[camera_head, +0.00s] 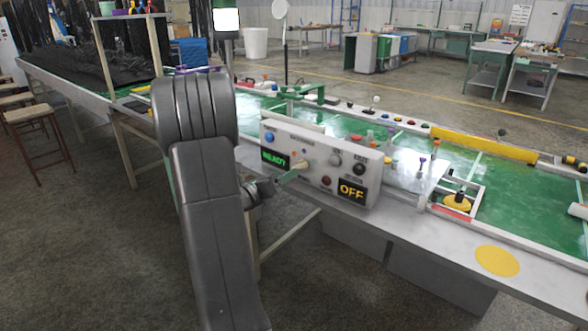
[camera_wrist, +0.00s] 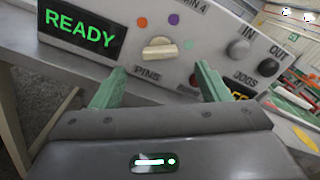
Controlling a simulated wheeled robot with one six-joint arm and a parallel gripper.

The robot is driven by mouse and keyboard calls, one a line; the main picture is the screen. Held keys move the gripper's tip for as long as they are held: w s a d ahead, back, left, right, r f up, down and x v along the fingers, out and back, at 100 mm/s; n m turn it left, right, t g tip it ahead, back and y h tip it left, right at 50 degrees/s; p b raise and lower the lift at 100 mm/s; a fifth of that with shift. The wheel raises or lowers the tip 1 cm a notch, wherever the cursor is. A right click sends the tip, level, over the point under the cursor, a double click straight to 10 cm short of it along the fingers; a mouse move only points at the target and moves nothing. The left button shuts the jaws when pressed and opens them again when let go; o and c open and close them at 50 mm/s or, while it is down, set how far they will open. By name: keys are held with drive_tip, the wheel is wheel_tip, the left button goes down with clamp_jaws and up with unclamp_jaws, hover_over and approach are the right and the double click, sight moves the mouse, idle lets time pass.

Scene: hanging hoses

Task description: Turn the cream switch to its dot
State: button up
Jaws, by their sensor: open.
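The cream switch (camera_wrist: 160,47) is a bar-shaped knob on the pale panel, in the middle of the wrist view above the word PINS. Its bar lies nearly level in that view. An orange dot (camera_wrist: 142,22), a purple dot (camera_wrist: 173,19) and a green dot (camera_wrist: 188,45) surround it. My gripper (camera_wrist: 161,67) is open, its two green fingers on either side of and below the switch in the wrist view. I see no contact with it.
The panel (camera_head: 309,180) also carries a lit READY display (camera_head: 275,158), an OFF display (camera_head: 352,190), a grey knob (camera_wrist: 238,48) and a black knob (camera_wrist: 268,59). It stands along the edge of the green-topped table (camera_head: 530,205). Floor in front is clear.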

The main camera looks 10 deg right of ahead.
sight(297, 167)
drive_tip(key=x, duration=0.7)
drive_tip(key=c, duration=1)
